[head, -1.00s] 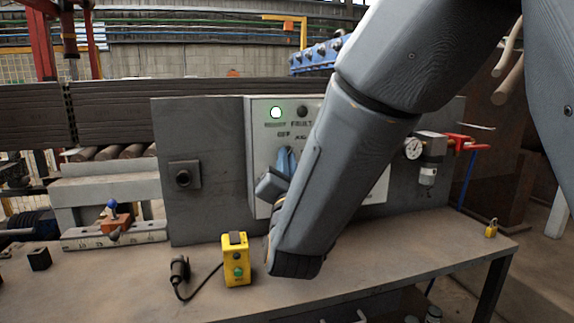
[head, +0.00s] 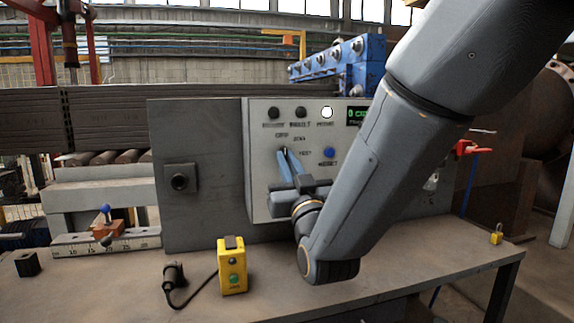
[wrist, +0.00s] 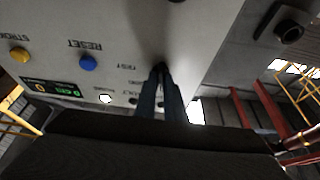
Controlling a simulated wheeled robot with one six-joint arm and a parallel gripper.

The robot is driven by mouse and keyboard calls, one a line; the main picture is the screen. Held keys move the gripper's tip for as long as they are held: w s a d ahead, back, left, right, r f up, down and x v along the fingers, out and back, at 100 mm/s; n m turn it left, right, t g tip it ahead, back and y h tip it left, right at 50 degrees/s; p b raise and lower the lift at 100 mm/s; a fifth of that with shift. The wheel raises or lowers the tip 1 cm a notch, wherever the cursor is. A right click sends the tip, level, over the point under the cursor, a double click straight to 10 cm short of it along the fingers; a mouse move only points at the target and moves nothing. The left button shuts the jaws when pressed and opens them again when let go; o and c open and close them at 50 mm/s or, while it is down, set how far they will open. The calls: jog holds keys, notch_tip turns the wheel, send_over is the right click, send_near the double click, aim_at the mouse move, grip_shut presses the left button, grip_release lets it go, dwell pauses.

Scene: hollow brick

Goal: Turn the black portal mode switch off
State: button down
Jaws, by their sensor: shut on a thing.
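The light control panel (head: 262,185) stands upright on the bench against a grey board. My gripper (head: 284,151) has its blue fingers at the panel face, just under the OFF lettering. In the wrist view the fingers (wrist: 161,75) are close together at the panel and shut on the black mode switch (wrist: 160,67). The fingertips hide most of the switch, so I cannot tell which mark it points to. Of three lamps on top, the right one (head: 327,112) is lit white; the READY lamp (head: 274,113) and FAULT lamp (head: 300,113) are dark.
A blue RESET button (head: 329,153) and a display (head: 356,115) are right of the switch. A yellow button box (head: 232,266) with a cabled plug (head: 174,276) stands on the bench below. A yellow padlock (head: 496,234) lies at the right. The front bench top is mostly clear.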

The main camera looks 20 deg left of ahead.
dwell(0.4)
jog(key=c, duration=1.8)
grip_release()
jog(key=shift+c, duration=0.2)
jog(key=b+v, duration=0.1)
jog(key=v, duration=0.7)
